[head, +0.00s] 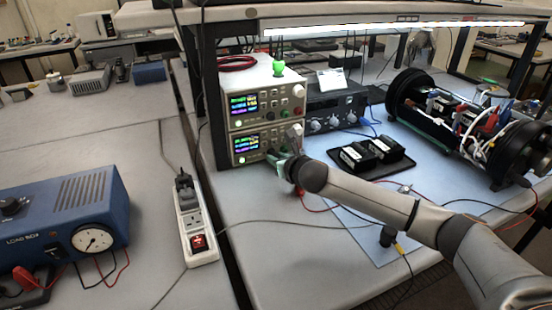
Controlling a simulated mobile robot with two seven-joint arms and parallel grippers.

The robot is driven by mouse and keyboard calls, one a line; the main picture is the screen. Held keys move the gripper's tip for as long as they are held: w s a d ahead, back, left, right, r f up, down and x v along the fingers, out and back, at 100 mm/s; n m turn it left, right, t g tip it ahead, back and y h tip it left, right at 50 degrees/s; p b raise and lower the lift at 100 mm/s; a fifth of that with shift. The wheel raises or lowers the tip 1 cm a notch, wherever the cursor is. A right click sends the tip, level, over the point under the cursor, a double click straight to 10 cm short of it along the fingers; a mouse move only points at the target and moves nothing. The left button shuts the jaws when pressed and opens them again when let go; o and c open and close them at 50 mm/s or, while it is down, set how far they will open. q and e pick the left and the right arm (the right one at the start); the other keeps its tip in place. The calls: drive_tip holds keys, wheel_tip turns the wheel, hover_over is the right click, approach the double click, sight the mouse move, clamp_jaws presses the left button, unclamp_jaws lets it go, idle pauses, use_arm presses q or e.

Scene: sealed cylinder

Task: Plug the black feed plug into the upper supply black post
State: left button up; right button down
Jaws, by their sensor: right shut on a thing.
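Two bench supplies with lit displays are stacked under the shelf: the upper supply (262,97) and the lower supply (247,146). The upper supply's posts are at the lower right of its front, with a red one (298,110); its black post is too small to make out surely. My right gripper (277,159) is in front of the lower supply, below the upper supply's posts. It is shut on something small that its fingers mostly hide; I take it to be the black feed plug. My left gripper is out of view.
A power strip (196,225) lies left of the bench's front edge, near a blue load box (70,215). A black tray (372,166) with two black blocks and a large open cylinder (455,115) are on the right. Loose leads cross the blue mat (372,222).

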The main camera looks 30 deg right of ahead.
sight(285, 182)
drive_tip(key=shift+s, duration=0.1)
drive_tip(key=shift+s+p, duration=0.8)
drive_tip(key=shift+s, duration=0.55)
drive_tip(key=shift+s+a+p, duration=0.15)
drive_tip(key=shift+s+p, duration=0.45)
drive_tip(key=shift+s, duration=0.95)
drive_tip(key=shift+a, duration=0.15)
